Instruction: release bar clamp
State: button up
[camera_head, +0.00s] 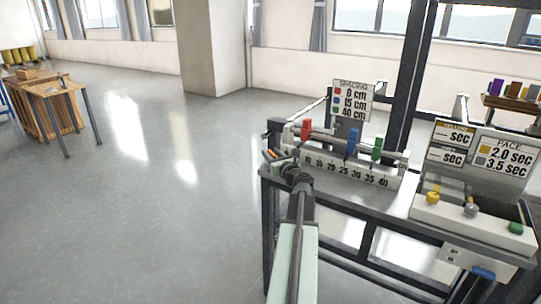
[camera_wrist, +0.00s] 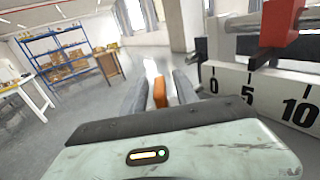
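A bar fixture (camera_head: 340,150) with red (camera_head: 306,130), blue (camera_head: 351,141) and green (camera_head: 377,148) sliding pieces stands behind a white numbered scale (camera_head: 345,170) on the bench. In the wrist view, the scale (camera_wrist: 262,92) shows 0, 5 and 10 at right, with a red piece (camera_wrist: 282,20) above it. My gripper (camera_wrist: 159,82) is at the left end of the scale; it also shows in the head view (camera_head: 278,160). Its two grey fingers stand apart, with an upright orange piece (camera_wrist: 160,93) between them and narrow gaps on both sides. Whether the orange piece belongs to a clamp is unclear.
A white box (camera_head: 470,222) with yellow, grey and green knobs is on the bench's right. A spacing sign (camera_head: 353,100) and pace sign (camera_head: 503,160) stand behind. A dark post (camera_head: 405,95) rises behind the bench. The floor (camera_head: 170,210) at left is clear.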

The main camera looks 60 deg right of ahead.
jog(key=shift+a, duration=0.1)
grip_shut()
jog(key=shift+n+t+y, duration=0.4)
jog(key=shift+y, duration=0.1)
jog(key=n+y, duration=0.1)
jog(key=t+y, duration=0.1)
jog(key=shift+d+n+y, duration=0.25)
jog(key=shift+n+y, duration=0.05)
jog(key=shift+n, duration=0.1)
jog(key=n+t+y, duration=0.1)
jog(key=n+y, duration=0.2)
jog(key=y, duration=0.1)
jog(key=shift+y, duration=0.3)
jog(key=shift+a+n+y, duration=0.1)
jog(key=shift+n+y, duration=0.3)
jog(key=shift+y, duration=0.2)
jog(key=shift+a, duration=0.1)
grip_release()
